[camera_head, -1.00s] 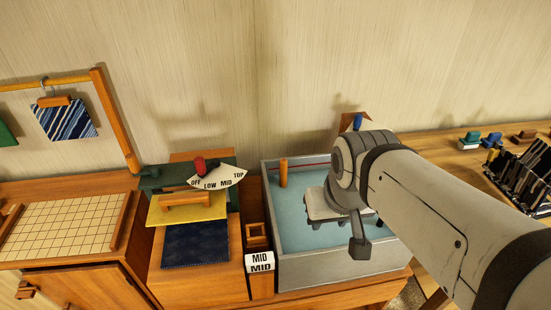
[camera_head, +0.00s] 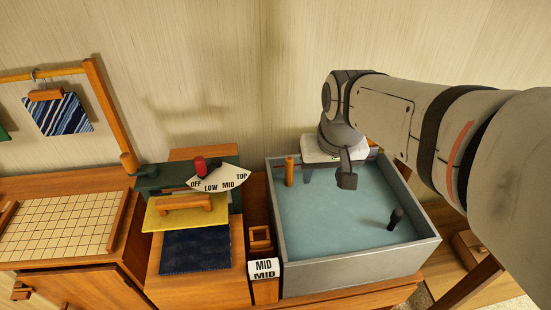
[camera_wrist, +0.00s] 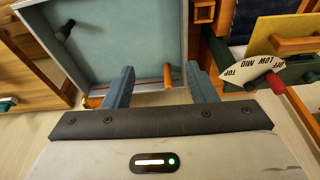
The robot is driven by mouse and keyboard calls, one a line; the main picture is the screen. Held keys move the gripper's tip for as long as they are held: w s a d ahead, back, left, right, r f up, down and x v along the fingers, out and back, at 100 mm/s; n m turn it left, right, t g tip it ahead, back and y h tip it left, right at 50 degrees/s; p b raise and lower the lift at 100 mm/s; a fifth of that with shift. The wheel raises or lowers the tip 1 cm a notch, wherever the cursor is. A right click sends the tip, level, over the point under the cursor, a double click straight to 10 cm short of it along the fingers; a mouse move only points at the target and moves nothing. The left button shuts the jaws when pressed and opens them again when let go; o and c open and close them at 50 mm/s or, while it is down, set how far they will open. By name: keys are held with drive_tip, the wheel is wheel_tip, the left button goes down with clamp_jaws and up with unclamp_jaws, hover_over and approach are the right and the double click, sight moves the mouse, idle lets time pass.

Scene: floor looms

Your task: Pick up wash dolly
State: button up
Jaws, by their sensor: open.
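An upright orange-brown wooden peg, which looks like the wash dolly (camera_head: 289,171), stands at the back left of the grey basin (camera_head: 356,275). In the wrist view the peg (camera_wrist: 168,76) shows between my finger directions, nearer the right finger. My gripper (camera_head: 328,180) is open and empty over the back of the basin, to the right of the peg and apart from it. Both fingers show in the wrist view (camera_wrist: 159,70). The peg's lower end is not clear.
A dark knobbed piece (camera_head: 395,218) stands in the basin's right part. The basin walls surround the gripper's area.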

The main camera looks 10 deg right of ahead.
drive_tip(key=w+f+m+g+b, duration=0.15)
drive_tip(key=w+f, duration=0.25)
drive_tip(key=w, duration=0.8)
drive_tip(key=m+g+b, duration=0.2)
drive_tip(key=b, duration=0.3)
hover_over(289, 167)
drive_tip(key=w, duration=0.1)
drive_tip(key=shift+t, duration=0.25)
drive_tip(key=f, duration=1.2)
drive_tip(key=d+f, duration=0.1)
drive_tip(key=f, duration=0.5)
drive_tip(key=shift+w, duration=0.2)
drive_tip(key=f, duration=0.2)
drive_tip(key=f+p, duration=0.1)
drive_tip(key=f, duration=0.5)
drive_tip(key=shift+a+p, duration=0.3)
drive_tip(key=shift+r, duration=0.1)
clamp_jaws()
